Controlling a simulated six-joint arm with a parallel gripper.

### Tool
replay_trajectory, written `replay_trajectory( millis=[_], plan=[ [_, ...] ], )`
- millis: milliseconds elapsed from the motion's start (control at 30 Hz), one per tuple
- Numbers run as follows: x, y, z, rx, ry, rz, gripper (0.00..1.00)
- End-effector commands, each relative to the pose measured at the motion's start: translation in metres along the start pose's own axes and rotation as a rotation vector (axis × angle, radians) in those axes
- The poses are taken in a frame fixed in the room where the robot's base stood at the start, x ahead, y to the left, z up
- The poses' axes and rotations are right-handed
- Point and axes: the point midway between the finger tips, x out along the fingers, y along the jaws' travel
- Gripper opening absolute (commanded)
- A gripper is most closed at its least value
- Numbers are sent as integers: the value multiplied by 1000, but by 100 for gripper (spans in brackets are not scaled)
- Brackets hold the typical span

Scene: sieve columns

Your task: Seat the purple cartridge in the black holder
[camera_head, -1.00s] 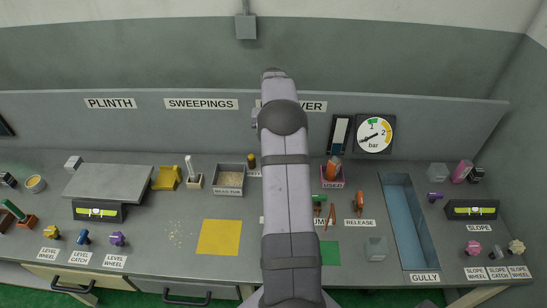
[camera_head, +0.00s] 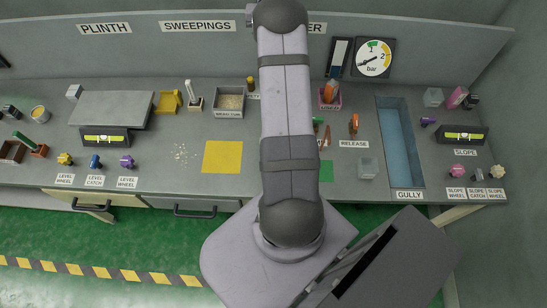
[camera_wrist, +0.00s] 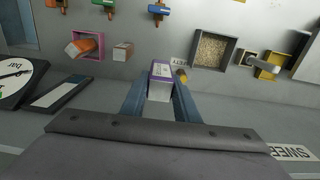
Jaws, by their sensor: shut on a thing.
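In the wrist view, my gripper (camera_wrist: 160,92) is shut on the purple cartridge (camera_wrist: 160,78), a pale block with a purple band around it. The cartridge sits between the two blue-grey fingers, above the bench and back wall. In the head view, my arm hides the gripper and cartridge. I cannot pick out the black holder with certainty. A small black block (camera_head: 471,102) stands at the far right of the bench, but I cannot tell whether it is the holder.
A pink-rimmed USED bin (camera_wrist: 101,44) holds an orange cylinder. A tray of grains (camera_wrist: 225,60) and a short yellow post (camera_wrist: 181,76) are near the gripper in the wrist view. The pressure gauge (camera_head: 374,58) is on the back wall. A blue gully (camera_head: 387,103) is sunk in the bench.

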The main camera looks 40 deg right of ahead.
Motion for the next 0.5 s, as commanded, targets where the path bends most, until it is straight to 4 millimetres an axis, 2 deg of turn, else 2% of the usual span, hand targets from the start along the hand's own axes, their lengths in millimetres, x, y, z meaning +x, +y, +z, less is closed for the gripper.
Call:
replay_trajectory(
  millis=[33,200,367,500],
  plan=[
    [-20,-1,0,-2,1,0,4],
    [-44,-3,9,-7,-2,0,4],
    [-52,-3,30,-11,-4,0,4],
    [-55,-2,55,-14,-4,0,4]
  ],
)
